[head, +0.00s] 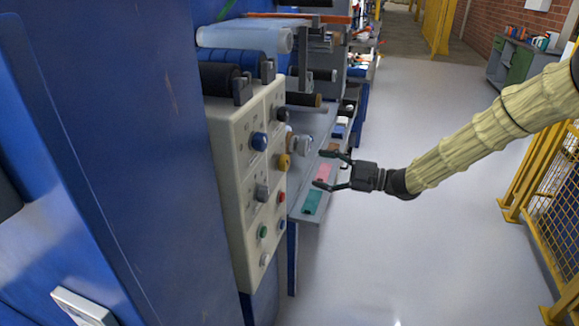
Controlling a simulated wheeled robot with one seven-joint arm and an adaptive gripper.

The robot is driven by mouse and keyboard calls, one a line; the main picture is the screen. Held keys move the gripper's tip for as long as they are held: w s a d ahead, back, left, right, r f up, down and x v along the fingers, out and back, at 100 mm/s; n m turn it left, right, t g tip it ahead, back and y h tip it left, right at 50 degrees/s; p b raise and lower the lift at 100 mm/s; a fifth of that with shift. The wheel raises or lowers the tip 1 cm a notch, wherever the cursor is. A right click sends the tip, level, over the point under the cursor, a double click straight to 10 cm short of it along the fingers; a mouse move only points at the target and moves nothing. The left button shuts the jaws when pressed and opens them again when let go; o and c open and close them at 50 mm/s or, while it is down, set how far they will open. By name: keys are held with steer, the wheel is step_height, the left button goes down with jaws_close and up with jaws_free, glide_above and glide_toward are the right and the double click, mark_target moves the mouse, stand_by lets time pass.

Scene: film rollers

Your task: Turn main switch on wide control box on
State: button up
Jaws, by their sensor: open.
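The wide control box (233,180) is a cream panel on the side of the blue machine, at left of centre. It carries a blue knob (259,141), a black knob (283,114), a yellow knob (284,161), a grey knob (262,192), a red button (281,197) and a green button (263,231). I cannot read the labels, so I cannot tell which control is the main switch or its setting. My gripper (322,169) is open and empty, to the right of the panel, its fingers pointing left towards it. It appears apart from the panel.
Film rollers (245,38) sit above and behind the box. A grey shelf (305,209) with coloured items runs beyond it. The blue machine side (150,150) fills the left. Yellow fencing (540,175) stands at right. The pale floor (410,250) between is clear.

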mark_target(288, 163)
steer(key=x, duration=1)
steer(key=shift+a+f, duration=0.1)
steer(key=c, duration=1)
